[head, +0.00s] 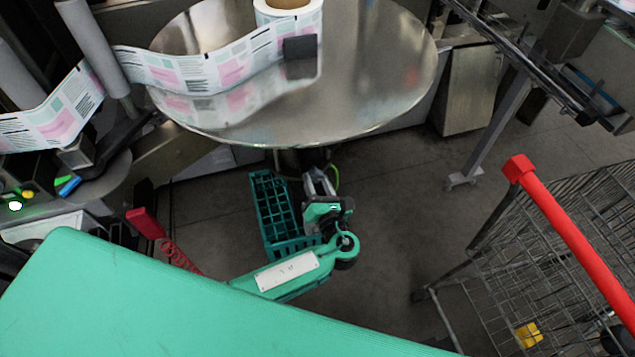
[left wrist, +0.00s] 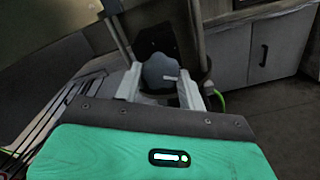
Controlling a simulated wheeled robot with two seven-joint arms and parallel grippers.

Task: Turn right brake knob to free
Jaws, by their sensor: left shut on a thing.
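In the left wrist view a grey, rounded knob (left wrist: 158,70) with a small white pointer mark on its right side sits between the two pale fingers of my left gripper (left wrist: 160,84). The gripper is shut on it. In the head view my left gripper (head: 318,180) reaches in under the front edge of the round metal table (head: 375,75). There the knob is hidden by the table and the gripper. No lettering by the knob is legible. My right gripper is in neither view.
A label web (head: 190,72) runs left from a reel (head: 290,20) on the table. A teal crate (head: 262,195) stands on the floor beside my left arm. A wire cart with a red handle (head: 575,230) is at the right. Dark floor between them is clear.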

